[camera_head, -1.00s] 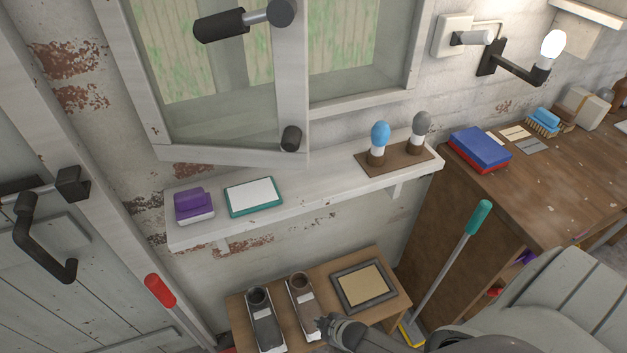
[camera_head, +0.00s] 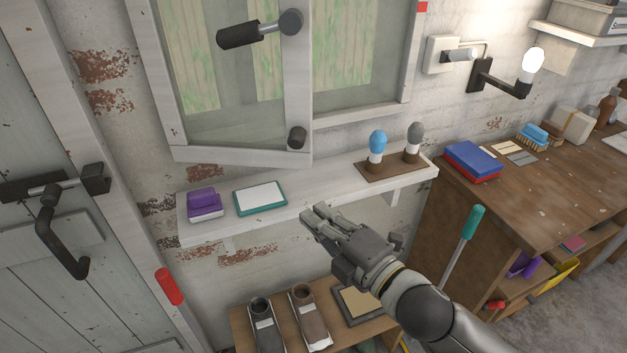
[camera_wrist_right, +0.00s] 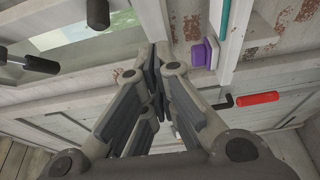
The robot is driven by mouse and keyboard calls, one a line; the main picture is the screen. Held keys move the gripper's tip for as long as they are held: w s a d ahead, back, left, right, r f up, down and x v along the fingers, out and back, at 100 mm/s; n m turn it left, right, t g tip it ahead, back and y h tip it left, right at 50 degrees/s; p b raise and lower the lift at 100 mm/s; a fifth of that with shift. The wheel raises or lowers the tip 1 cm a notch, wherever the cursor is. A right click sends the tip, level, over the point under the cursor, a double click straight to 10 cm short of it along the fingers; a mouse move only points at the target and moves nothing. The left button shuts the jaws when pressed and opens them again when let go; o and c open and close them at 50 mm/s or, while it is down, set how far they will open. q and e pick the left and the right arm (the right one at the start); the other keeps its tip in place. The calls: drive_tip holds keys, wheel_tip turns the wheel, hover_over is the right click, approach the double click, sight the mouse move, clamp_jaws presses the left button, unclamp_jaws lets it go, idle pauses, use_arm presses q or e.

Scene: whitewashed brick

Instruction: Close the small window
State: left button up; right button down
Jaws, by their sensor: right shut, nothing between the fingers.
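The small window's sash (camera_head: 300,75) stands swung out from its frame (camera_head: 410,65) above the shelf, in the head view. A black handle (camera_head: 252,30) is on the sash, with a smaller dark knob (camera_head: 297,138) at its lower corner. The handle also shows at the left of the right wrist view (camera_wrist_right: 38,63). My right gripper (camera_head: 315,215) is shut and empty. It is in front of the shelf's front edge, below the sash and apart from it. In the wrist view its fingertips (camera_wrist_right: 158,65) meet. My left gripper is not in view.
The white shelf (camera_head: 310,197) holds a purple-topped brush (camera_head: 204,203), a teal-edged pad (camera_head: 260,198) and a board with two bulbs (camera_head: 376,150). A low wooden table (camera_head: 240,325) stands below. A workbench (camera_head: 540,190) is at right, a door (camera_head: 40,270) at left.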

drive_tip(key=shift+w+d+p+x, duration=0.35)
drive_tip(key=shift+p+x, duration=0.35)
drive_tip(key=shift+x, duration=1.45)
drive_tip(key=shift+w+d+p+x, duration=0.2)
drive_tip(key=shift+d+p+x, duration=0.35)
drive_tip(key=shift+x, duration=1.6)
drive_tip(key=shift+w+d+p+x, duration=0.25)
drive_tip(key=shift+p+x, duration=0.55)
drive_tip(key=shift+x, duration=1.4)
drive_tip(key=shift+r, duration=0.1)
